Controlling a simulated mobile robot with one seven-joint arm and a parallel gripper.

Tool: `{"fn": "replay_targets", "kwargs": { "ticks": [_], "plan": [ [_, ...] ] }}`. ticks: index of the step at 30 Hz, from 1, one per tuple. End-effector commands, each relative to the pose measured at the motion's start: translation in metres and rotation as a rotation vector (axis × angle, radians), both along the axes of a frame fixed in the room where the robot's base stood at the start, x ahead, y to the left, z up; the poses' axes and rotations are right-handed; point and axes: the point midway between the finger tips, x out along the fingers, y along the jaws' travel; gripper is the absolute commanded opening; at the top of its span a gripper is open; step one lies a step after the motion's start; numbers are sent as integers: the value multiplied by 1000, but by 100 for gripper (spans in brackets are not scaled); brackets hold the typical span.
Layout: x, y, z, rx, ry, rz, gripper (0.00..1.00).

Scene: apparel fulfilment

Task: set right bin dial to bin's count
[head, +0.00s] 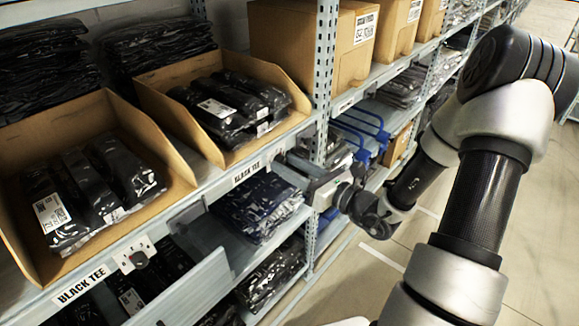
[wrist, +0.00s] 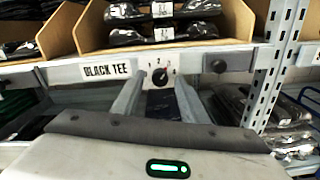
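The right bin (head: 205,140) is an open cardboard tray holding black bagged tees (head: 232,105), apparently three, partly overlapping. Its front edge also shows in the wrist view (wrist: 240,18). The right bin dial (wrist: 160,76) is a black knob on a white numbered plate, right of a BLACK TEE label (wrist: 106,70). The knob's mark seems to slant toward the upper right; its exact number is hard to read. My gripper (wrist: 156,100) is open, its two fingers apart below and in front of the dial, with nothing between them. In the head view, the gripper (head: 308,172) is at the shelf front.
The left bin (head: 20,235) holds black bags and has its own dial (head: 139,259) on the shelf rail. A perforated shelf post (head: 325,70) stands close by. The aisle floor (head: 350,285) is clear.

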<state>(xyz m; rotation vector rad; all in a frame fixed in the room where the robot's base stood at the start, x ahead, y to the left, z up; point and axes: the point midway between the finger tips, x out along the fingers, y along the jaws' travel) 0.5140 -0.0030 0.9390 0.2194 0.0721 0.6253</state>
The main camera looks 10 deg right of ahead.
Motion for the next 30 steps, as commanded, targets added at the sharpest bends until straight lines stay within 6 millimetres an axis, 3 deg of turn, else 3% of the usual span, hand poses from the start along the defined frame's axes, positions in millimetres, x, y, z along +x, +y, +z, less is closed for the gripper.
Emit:
{"fn": "replay_targets", "kwargs": {
  "ticks": [9, 16, 30],
  "plan": [
    [2, 1, 0, 1, -1, 0, 38],
    [2, 1, 0, 1, -1, 0, 0],
    [2, 2, -1, -100, -73, 1, 0]
  ]
}}
